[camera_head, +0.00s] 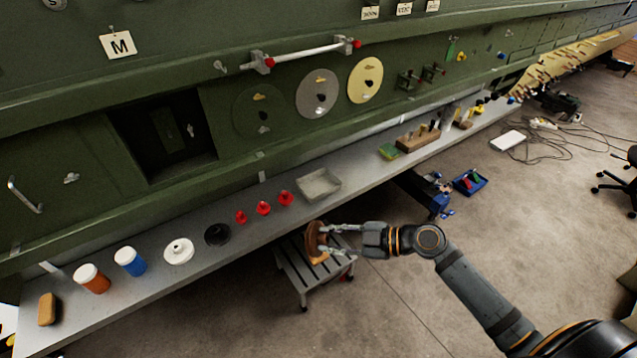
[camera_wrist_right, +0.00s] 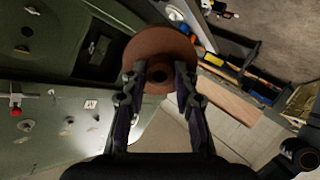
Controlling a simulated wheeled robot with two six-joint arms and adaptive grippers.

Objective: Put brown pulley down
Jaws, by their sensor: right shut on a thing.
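The brown pulley (camera_head: 314,241) is a round brown disc. My right gripper (camera_head: 328,240) is shut on it and holds it upright on edge, out in front of the shelf edge and above the step stool in the head view. In the right wrist view the brown pulley (camera_wrist_right: 160,52) sits between the two fingertips (camera_wrist_right: 160,75), with its dark centre hole facing the camera. A white pulley (camera_head: 179,251) and a black pulley (camera_head: 217,235) lie on the grey shelf (camera_head: 262,226). My left gripper is not in view.
On the shelf stand orange (camera_head: 92,278) and blue (camera_head: 130,261) jars, several red knobs (camera_head: 263,208), a grey tray (camera_head: 318,185) and a wooden block (camera_head: 418,138). A grey step stool (camera_head: 312,272) is below. Bare shelf shows right of the tray.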

